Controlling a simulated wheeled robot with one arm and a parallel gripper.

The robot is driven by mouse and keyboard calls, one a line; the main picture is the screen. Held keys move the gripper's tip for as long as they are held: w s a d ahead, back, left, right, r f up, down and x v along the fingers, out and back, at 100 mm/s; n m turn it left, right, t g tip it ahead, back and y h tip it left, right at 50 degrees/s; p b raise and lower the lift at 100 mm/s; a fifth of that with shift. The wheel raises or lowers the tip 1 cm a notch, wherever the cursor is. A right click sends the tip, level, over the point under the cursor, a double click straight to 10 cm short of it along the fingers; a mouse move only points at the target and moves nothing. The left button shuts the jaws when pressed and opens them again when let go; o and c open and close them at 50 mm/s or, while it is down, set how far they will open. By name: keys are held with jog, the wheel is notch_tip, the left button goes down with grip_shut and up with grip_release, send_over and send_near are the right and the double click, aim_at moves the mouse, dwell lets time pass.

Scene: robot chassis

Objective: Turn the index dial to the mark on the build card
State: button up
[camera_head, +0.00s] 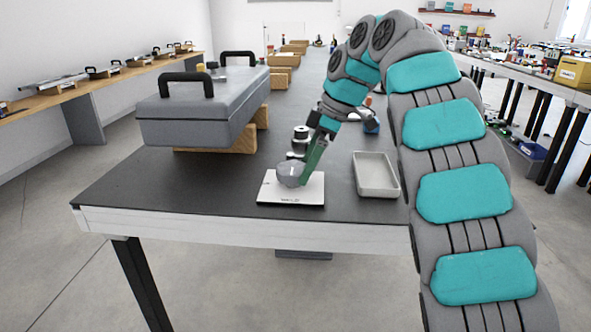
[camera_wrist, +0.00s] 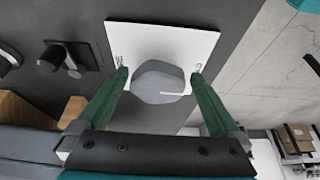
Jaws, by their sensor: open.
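The index dial (camera_head: 290,174) is a grey round knob on a white plate (camera_head: 285,196) near the table's front edge. In the wrist view the dial (camera_wrist: 158,82) shows a white pointer line towards the lower right. The white plate (camera_wrist: 190,38) has small dark print near its side edges, too small to read. I cannot tell a separate build card from this plate. My gripper (camera_wrist: 160,73) is open, its green fingers one on each side of the dial with gaps visible. In the head view my gripper (camera_head: 311,160) reaches down at the dial's right; contact cannot be told.
An empty grey tray (camera_head: 376,174) stands right of the plate. A big grey case with black handles (camera_head: 203,105) rests on wooden blocks (camera_head: 217,143) at the left. Small dark round parts (camera_head: 300,135) sit behind the dial. The table front left is clear.

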jog(key=shift+f, duration=0.2)
jog(key=c, duration=1)
